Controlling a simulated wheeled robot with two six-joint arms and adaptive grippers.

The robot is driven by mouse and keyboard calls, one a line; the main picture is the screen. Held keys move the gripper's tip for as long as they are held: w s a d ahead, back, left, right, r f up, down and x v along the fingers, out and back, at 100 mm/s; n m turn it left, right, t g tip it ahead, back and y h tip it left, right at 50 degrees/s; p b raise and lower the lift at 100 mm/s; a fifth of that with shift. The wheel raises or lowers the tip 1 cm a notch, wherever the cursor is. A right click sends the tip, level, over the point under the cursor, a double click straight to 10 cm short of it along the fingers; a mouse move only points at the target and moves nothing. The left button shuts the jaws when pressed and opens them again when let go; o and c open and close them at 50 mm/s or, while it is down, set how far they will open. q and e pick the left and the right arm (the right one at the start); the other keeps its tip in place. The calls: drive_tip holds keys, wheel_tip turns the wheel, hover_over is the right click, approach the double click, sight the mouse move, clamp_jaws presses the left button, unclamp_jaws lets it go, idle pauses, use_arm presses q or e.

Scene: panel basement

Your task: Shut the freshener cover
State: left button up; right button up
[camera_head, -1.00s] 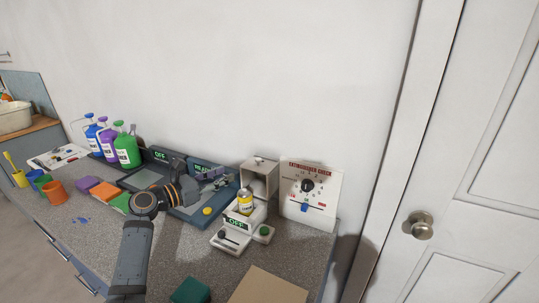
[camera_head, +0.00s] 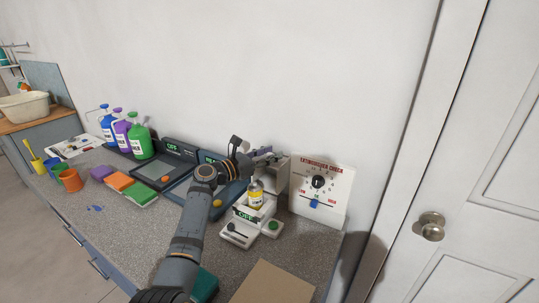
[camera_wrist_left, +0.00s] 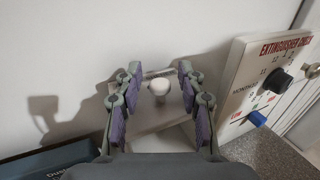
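The freshener (camera_head: 251,222) stands on the counter, a pale unit with an OFF display, a slider and a green button on its front. A yellow-labelled can (camera_head: 255,195) stands upright in it. Its box-like cover (camera_head: 276,172) is swung up behind the can, partly hidden by my left arm. My left gripper (camera_head: 266,155) is at the top of the cover. My right gripper is out of view.
An extinguisher check panel (camera_head: 322,190) stands close to the right of the cover. Dark scale-like devices (camera_head: 158,170), coloured sponges (camera_head: 140,193) and bottles (camera_head: 139,143) are to the left. A brown board (camera_head: 275,285) and a green block (camera_head: 205,286) lie in front.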

use_arm(q)
clamp_jaws()
idle(0.4)
drive_tip(key=shift+f, duration=0.1)
